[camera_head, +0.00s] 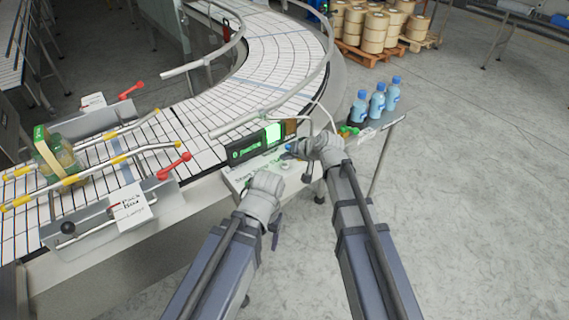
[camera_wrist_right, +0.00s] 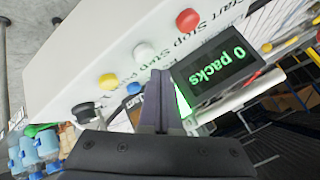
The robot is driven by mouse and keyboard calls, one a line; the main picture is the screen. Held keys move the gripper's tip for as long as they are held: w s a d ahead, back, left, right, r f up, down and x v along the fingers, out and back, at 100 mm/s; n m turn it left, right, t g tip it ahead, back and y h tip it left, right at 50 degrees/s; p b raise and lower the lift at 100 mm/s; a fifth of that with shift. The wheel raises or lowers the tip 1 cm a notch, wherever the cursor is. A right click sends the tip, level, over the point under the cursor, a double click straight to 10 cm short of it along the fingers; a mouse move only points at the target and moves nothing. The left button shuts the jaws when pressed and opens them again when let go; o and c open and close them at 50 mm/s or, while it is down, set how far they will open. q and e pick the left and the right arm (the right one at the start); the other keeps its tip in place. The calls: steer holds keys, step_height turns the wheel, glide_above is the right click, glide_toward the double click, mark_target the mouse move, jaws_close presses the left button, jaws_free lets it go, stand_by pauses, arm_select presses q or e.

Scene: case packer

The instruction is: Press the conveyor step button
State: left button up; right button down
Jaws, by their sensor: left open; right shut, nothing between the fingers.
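The white control panel (camera_head: 236,178) stands beside the conveyor. In the right wrist view it carries a red button (camera_wrist_right: 187,18), a white button (camera_wrist_right: 143,50), a yellow button (camera_wrist_right: 109,80), a black knob (camera_wrist_right: 88,110) and a small blue part (camera_wrist_right: 133,87). Printed labels include Start, Stop and Step; I cannot tell which button each belongs to. My right gripper (camera_wrist_right: 160,98) is shut and empty, over the panel near the blue part; contact is unclear. It also shows in the head view (camera_head: 298,149). My left gripper (camera_head: 265,198) is open in front of the panel, its fingertips mostly hidden.
A dark display (camera_wrist_right: 216,66) reading "0 packs" stands at the panel's back. Blue bottles (camera_head: 377,102) stand on a small side table right.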

mark_target(286, 167)
steer(key=shift+r+p, duration=2.15)
steer(key=shift+r, duration=0.25)
